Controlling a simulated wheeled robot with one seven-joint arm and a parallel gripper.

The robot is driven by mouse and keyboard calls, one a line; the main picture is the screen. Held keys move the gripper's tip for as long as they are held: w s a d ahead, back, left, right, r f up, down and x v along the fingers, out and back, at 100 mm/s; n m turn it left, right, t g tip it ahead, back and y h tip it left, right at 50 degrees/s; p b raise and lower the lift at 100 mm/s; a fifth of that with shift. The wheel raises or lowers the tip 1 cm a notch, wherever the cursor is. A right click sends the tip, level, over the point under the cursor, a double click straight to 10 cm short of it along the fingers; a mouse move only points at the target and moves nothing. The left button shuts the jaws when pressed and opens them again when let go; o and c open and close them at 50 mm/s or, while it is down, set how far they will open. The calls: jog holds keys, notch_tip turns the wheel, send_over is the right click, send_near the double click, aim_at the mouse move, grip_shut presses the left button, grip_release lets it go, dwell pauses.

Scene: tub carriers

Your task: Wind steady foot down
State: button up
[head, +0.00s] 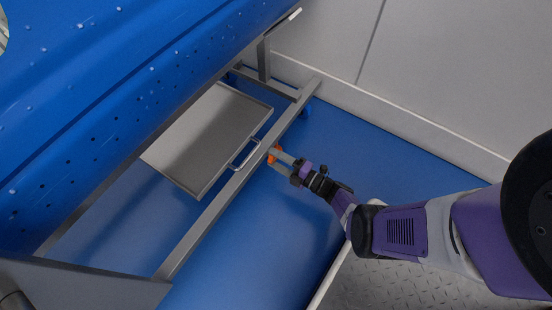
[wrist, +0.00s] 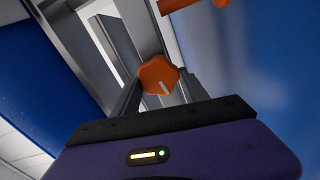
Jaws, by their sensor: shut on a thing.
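A small orange knob (head: 275,153) sits at the outer side of the steel frame's lower rail (head: 215,212). In the wrist view a grey finger of my gripper (wrist: 158,92) stands at each side of the knob. I cannot make out the steady foot itself or whether it touches the floor.
A blue tub with drops and small holes (head: 120,75) overhangs the frame. A grey tray (head: 205,135) with a bar handle (head: 245,155) lies inside the rail. An orange bar (wrist: 178,5) shows above the knob. Blue floor (head: 370,145) is open up to the white wall (head: 450,80).

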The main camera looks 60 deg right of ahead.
jog(key=shift+s+a, duration=0.1)
jog(key=shift+a, duration=0.05)
jog(key=o, duration=1.4)
